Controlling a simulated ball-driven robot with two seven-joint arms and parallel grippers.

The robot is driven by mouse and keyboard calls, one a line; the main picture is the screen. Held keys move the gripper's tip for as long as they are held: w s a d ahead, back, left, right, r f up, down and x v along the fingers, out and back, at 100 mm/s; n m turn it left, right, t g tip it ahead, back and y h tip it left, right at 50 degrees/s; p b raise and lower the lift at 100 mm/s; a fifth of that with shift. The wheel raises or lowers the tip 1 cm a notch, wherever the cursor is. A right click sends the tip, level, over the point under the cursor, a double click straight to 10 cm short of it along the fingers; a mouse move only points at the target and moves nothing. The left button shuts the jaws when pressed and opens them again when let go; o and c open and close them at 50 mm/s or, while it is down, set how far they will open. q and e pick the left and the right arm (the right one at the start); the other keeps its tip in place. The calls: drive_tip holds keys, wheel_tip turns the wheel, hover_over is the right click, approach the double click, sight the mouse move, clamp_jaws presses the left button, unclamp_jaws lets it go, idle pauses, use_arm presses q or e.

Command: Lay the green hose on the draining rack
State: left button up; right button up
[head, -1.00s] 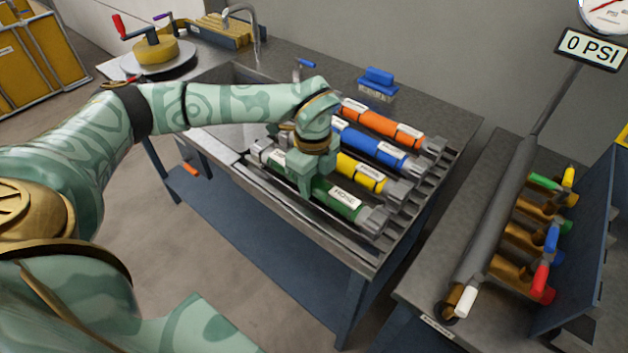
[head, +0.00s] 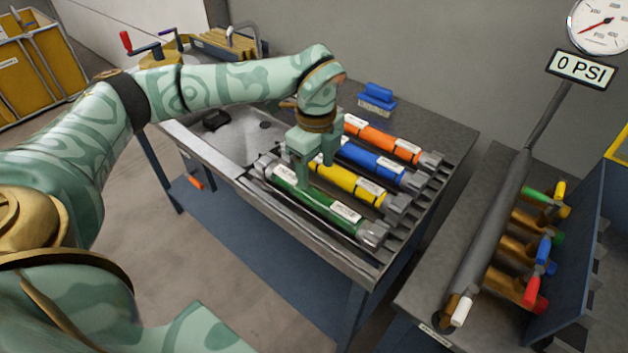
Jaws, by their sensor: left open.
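The green hose (head: 323,206) lies on the draining rack (head: 409,228), along its front side, with a grey coupling at each end. Yellow (head: 352,187), blue (head: 368,160) and orange (head: 386,140) hoses lie behind it, roughly parallel. My left gripper (head: 305,180) points down at the green hose, over its left half. Its jaws are open, and the near finger overlaps the hose in the picture. Whether it touches the hose cannot be told. My right gripper is not in view.
A sink basin (head: 237,138) is left of the rack. A blue brush (head: 377,97) sits on the counter behind. At the right, a grey manifold pipe (head: 490,235) with coloured valve handles stands on another bench, below a 0 PSI sign (head: 580,69).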

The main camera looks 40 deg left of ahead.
use_arm(q)
wheel_tip(320, 180, up, 3)
drive_tip(key=shift+r, duration=0.1)
idle(0.5)
